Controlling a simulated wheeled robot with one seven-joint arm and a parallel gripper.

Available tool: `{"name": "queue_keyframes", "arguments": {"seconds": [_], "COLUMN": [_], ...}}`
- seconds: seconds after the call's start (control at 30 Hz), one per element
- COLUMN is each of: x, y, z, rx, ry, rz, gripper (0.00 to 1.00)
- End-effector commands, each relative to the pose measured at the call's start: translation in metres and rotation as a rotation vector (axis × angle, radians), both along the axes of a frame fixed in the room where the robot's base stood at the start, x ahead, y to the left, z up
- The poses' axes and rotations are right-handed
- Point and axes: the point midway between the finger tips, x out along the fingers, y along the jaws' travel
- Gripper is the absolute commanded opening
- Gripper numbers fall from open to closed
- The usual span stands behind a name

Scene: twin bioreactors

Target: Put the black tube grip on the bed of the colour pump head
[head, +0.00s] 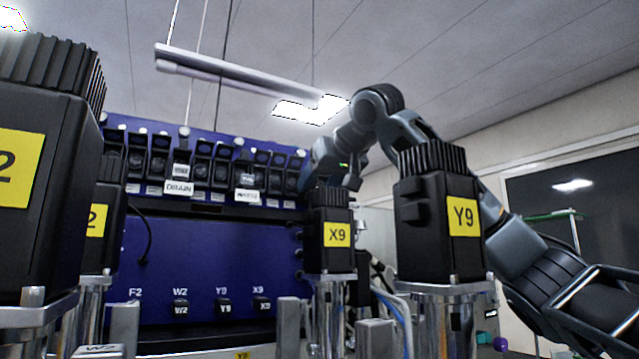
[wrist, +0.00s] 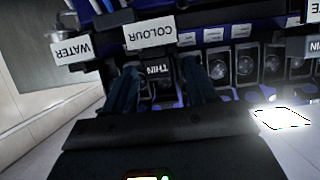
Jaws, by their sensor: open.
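In the wrist view the white COLOUR label (wrist: 150,34) hangs from a dark bar, upside down in the picture. Below it is a black piece with an upside-down THIN label (wrist: 158,70); I cannot tell whether this is the black tube grip. My gripper (wrist: 163,88) is open, one finger on each side of that black piece; contact cannot be told. The bed of the colour pump head is not clearly visible. In the head view my gripper's end (head: 330,168) is at the right end of the pump row, its fingertips hidden.
The blue panel (head: 190,255) carries a row of black pump heads (head: 222,165), with a DRAIN label (head: 178,187). A WATER label (wrist: 85,48) is beside COLOUR. Black motors marked X9 (head: 330,215) and Y9 (head: 425,225) stand in front.

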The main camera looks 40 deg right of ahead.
Motion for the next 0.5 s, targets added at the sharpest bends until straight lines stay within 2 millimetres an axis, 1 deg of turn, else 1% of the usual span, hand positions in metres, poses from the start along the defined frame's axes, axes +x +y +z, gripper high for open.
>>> {"name": "queue_keyframes", "arguments": {"seconds": [0.13,0.2,0.27,0.37,0.5], "x": [0.000,0.000,-0.004,-0.017,-0.043], "y": [0.000,0.000,0.001,0.006,0.013], "z": [0.001,0.005,0.005,0.010,0.021], "rx": [0.000,-0.001,0.000,0.000,-0.002], "ry": [0.000,-0.001,-0.001,-0.002,-0.005], "rz": [0.000,-0.001,0.001,0.002,0.002], "gripper": [0.57,0.57,0.57,0.57,0.57]}}
